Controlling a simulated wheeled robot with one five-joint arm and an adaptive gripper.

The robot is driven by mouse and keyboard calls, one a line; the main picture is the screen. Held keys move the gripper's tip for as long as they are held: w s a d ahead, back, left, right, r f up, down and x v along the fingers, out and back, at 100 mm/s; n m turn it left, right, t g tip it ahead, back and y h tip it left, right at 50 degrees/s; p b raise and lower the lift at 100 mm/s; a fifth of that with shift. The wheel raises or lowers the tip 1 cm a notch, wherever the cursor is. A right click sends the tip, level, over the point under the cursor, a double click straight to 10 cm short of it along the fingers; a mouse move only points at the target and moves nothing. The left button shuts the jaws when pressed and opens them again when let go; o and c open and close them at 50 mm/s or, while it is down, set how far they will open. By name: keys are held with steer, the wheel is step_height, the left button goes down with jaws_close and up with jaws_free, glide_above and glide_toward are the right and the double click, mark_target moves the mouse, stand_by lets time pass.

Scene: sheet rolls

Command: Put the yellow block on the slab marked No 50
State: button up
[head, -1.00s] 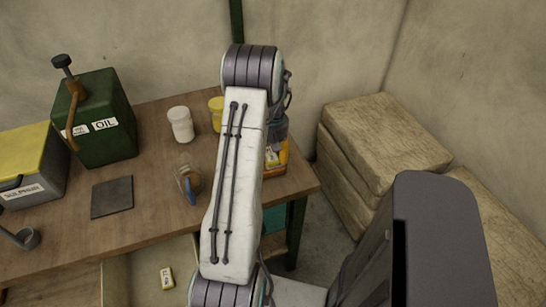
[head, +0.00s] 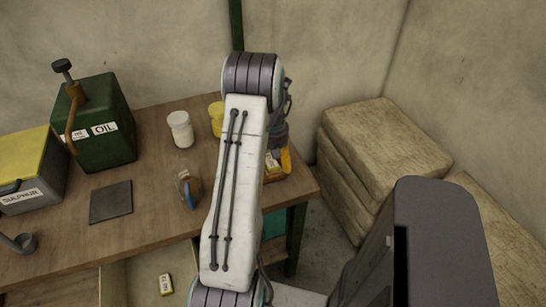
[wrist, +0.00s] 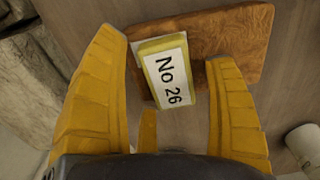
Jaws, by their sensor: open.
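A yellow block (wrist: 166,70) with a white label reading No 26 lies on a brown wooden board (wrist: 240,40) in the wrist view. My gripper (wrist: 165,50) is open, its yellow fingers on either side of this block, with no clear contact. In the head view my gripper (head: 285,160) is mostly hidden behind my arm, at the table's right end. Another small yellow block (head: 166,284) with a white label lies in the open drawer; its number is too small to read. A dark square slab (head: 111,201) lies on the table. I see no No 50 mark.
On the table (head: 150,225) stand a green oil can (head: 105,145), a sulphur box (head: 30,175), a white jar (head: 180,130), a yellow jar (head: 216,118) and a glass mug (head: 187,186). Stacked pale bales (head: 385,145) stand to the right. Table space around the slab is clear.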

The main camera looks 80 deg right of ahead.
step_height(320, 180, up, 12)
steer(key=b, duration=0.1)
steer(key=shift+r, duration=0.2)
stand_by(0.3)
steer(key=w+a+r+n+t+h, duration=0.1)
steer(key=w+a+r+n, duration=0.25)
steer(key=w+a, duration=0.65)
steer(key=w+a+r+n, duration=0.2)
steer(key=w+a+r, duration=0.3)
steer(key=w+a, duration=0.45)
steer(key=s+a+n+t, duration=0.1)
steer(key=s+a+n, duration=0.1)
steer(key=a, duration=1.1)
steer(key=s+a+f+n+t+y, duration=0.1)
steer(key=s+a+n, duration=0.2)
steer(key=a, duration=1)
steer(key=shift+s+a+f+t, duration=0.3)
steer(key=shift+s, duration=0.9)
